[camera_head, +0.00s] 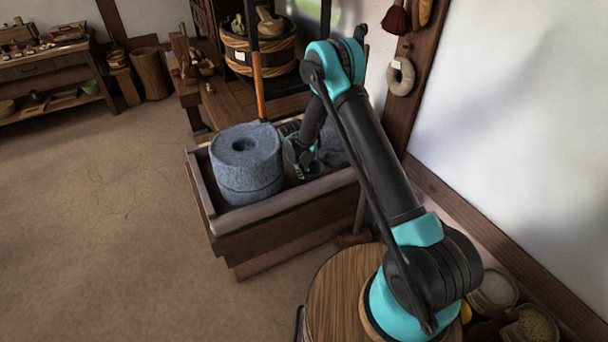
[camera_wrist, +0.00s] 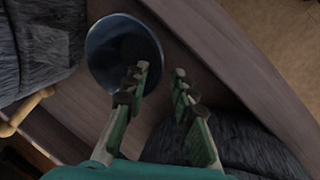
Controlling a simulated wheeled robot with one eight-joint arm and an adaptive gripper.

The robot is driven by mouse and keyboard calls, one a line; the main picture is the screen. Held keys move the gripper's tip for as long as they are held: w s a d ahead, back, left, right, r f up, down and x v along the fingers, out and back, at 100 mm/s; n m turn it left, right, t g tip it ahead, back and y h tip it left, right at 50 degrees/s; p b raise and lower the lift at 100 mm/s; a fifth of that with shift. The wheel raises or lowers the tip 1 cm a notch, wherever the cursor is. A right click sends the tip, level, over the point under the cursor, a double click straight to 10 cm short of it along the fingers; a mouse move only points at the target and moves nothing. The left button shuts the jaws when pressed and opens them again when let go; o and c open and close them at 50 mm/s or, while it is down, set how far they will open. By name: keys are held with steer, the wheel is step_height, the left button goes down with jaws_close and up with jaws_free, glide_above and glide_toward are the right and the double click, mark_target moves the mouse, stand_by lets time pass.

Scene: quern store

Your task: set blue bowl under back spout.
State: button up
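The blue bowl (camera_wrist: 97,55) sits upright on the floor of the wooden trough in the wrist view, with a dark inside. A small blue part of it (camera_head: 313,170) shows under my gripper in the head view, mostly hidden. My gripper (camera_wrist: 160,72) is open and points down. Its left finger overlaps the bowl's right side and its right finger is outside the rim, so the rim edge lies between them. I cannot tell whether either finger touches the bowl. I cannot make out a spout in either view.
A round grey millstone (camera_head: 246,165) stands in the trough (camera_head: 285,208), left of my gripper. Another grey stone (camera_wrist: 245,145) is close on the right in the wrist view. A light wooden rod (camera_wrist: 28,110) shows at left. An orange post (camera_head: 259,85) rises behind. Open floor lies left.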

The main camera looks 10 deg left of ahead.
steer(key=v, duration=0.9)
steer(key=s+d+r+m+y, duration=0.1)
steer(key=s+d+r+m, duration=0.2)
steer(key=s+d+r, duration=0.5)
steer(key=s+d+r+m, duration=0.35)
steer(key=d+r, duration=0.55)
steer(key=d, duration=0.3)
steer(key=s+d+m, duration=0.2)
steer(key=s+d, duration=0.3)
steer(key=s, duration=0.5)
steer(key=s+d+r+m+t, duration=0.1)
steer(key=s+d+m, duration=0.2)
steer(key=s+d, duration=0.3)
steer(key=s, duration=0.5)
steer(key=shift+s+m+t+y, duration=0.2)
steer(key=shift+m+t+y, duration=0.1)
steer(key=shift+m+y, duration=0.1)
